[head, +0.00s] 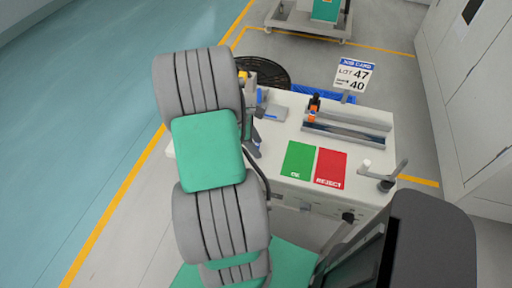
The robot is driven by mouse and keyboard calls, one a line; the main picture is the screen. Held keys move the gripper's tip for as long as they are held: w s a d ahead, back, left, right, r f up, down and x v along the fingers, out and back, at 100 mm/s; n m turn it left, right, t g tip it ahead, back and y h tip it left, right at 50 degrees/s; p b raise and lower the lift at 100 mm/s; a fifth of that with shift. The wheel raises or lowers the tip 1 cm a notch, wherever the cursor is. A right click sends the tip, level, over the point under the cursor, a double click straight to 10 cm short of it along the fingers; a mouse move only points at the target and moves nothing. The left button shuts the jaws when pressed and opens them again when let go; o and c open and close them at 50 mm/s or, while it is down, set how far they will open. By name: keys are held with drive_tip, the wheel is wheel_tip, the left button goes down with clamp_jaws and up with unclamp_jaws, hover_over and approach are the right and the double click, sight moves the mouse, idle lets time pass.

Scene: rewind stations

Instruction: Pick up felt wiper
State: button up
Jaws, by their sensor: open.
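I cannot make out a felt wiper for certain in the head view. A small black and orange object (314,107) stands upright at the grey trough on the white worktop (272,160). A small blue-grey flat piece (275,114) lies left of it, close to my arm. My arm, grey ribbed with green sections, rises across the left of the view and covers the left part of the worktop. My gripper is not clearly visible; grey and dark blue parts at the arm's right edge are too small to identify.
A green pad (297,160) and a red REJECT pad (331,168) lie on the worktop. A grey trough (345,131) runs behind them. A crank-like grey fitting (384,180) is at the right edge. A job card sign (355,75) stands at the back. Open floor (70,130) lies left.

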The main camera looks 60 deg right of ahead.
drive_tip(key=shift+c, duration=0.4)
clamp_jaws()
drive_tip(key=shift+r, duration=0.1)
wheel_tip(320, 180, up, 3)
drive_tip(key=shift+f, duration=0.15)
drive_tip(key=s+a+r, duration=0.2)
drive_tip(key=a+r, duration=0.8)
drive_tip(key=a, duration=0.4)
drive_tip(key=shift+s, duration=0.15)
drive_tip(key=shift+r, duration=0.1)
